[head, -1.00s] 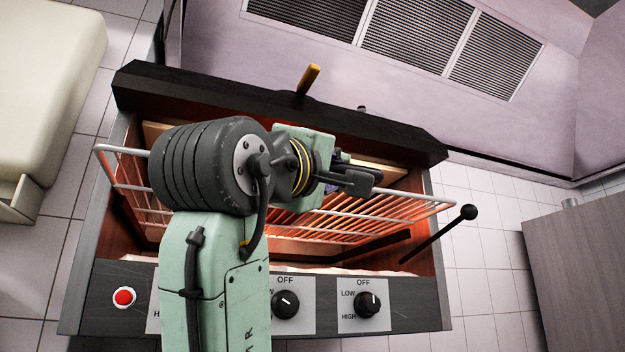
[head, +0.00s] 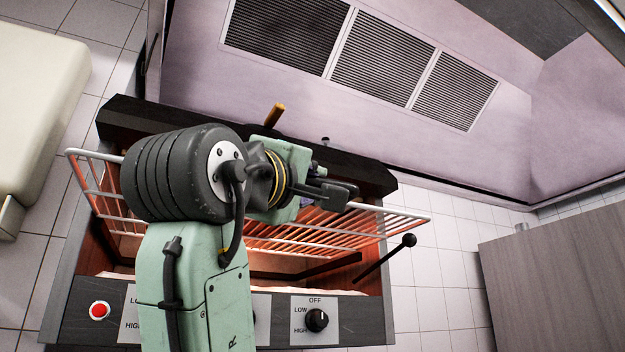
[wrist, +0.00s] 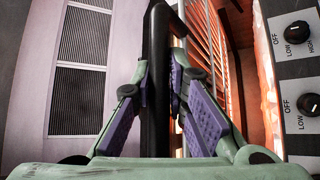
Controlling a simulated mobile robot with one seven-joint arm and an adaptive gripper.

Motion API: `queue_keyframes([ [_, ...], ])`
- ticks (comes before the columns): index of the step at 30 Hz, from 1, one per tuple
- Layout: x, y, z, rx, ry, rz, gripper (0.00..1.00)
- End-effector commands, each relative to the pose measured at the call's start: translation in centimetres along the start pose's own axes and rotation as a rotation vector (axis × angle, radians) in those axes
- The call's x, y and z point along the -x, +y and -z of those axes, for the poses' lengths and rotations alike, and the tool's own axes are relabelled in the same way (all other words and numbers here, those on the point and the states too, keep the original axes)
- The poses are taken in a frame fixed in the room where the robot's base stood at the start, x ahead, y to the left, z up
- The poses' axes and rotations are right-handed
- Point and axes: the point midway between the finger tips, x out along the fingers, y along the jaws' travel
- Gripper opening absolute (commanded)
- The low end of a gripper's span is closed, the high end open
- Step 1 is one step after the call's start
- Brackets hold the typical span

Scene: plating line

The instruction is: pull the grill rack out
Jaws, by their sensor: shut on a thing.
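The grill rack (head: 350,226) is a wire grid with pale outer bars. In the head view it lies across the glowing grill box (head: 75,300), with its left and right ends reaching past the side walls. My gripper (head: 338,192) is over the rack's far side; my arm hides the rack's middle. In the wrist view my gripper (wrist: 160,75) has its purple-padded fingers on either side of a black handle bar (wrist: 158,45), closed on it. The rack's orange-lit wires (wrist: 205,40) show just right of that bar.
A black ball-ended rod (head: 385,258) sticks out at the box's right. A red button (head: 99,310) and knobs (head: 317,320) line its front panel. A vented wall (head: 385,62) stands behind. A cream unit (head: 40,110) is left, a grey counter (head: 555,280) right.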

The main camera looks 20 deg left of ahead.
Motion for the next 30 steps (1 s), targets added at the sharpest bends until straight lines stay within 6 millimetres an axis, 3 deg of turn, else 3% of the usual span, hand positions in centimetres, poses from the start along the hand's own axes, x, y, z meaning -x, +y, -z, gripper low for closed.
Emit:
queue_keyframes([
  [6,0.0,0.1,0.0,0.003,-0.001,-0.003,0.0],
  [7,0.0,0.1,0.0,0.003,-0.001,-0.003,0.14],
  [11,0.0,0.1,0.0,0.002,-0.001,-0.003,0.23],
  [20,0.1,0.0,0.0,0.001,0.0,-0.001,0.23],
  [25,1.8,0.1,0.0,0.001,0.0,-0.003,0.23],
  [30,5.4,0.1,0.0,0.001,0.002,-0.005,0.23],
])
